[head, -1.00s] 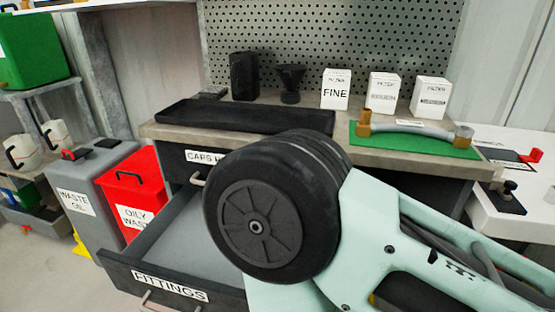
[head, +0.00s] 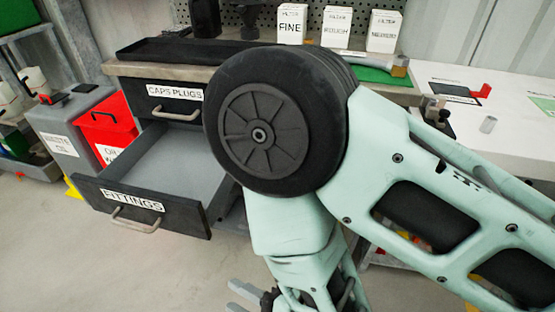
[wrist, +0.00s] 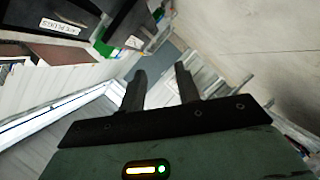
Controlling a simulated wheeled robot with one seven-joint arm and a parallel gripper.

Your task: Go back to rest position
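My gripper shows in the wrist view (wrist: 160,82) with its two dark fingers apart and nothing between them. In the head view my gripper (head: 248,294) is low at the bottom edge, below and to the right of the open drawer and partly cut off by the frame. My arm covers the centre and right of the head view. The open drawer (head: 185,160) labelled FITTINGS is pulled out and its visible inside looks empty. The CAPS PLUGS drawer (head: 160,105) above it is shut.
The workbench (head: 115,68) carries a black tray (head: 180,50) and white filter boxes (head: 336,25). A red oily waste bin (head: 105,125) and a grey waste oil bin (head: 65,125) stand at the left. A white table (head: 500,105) is at the right. Floor at the lower left is clear.

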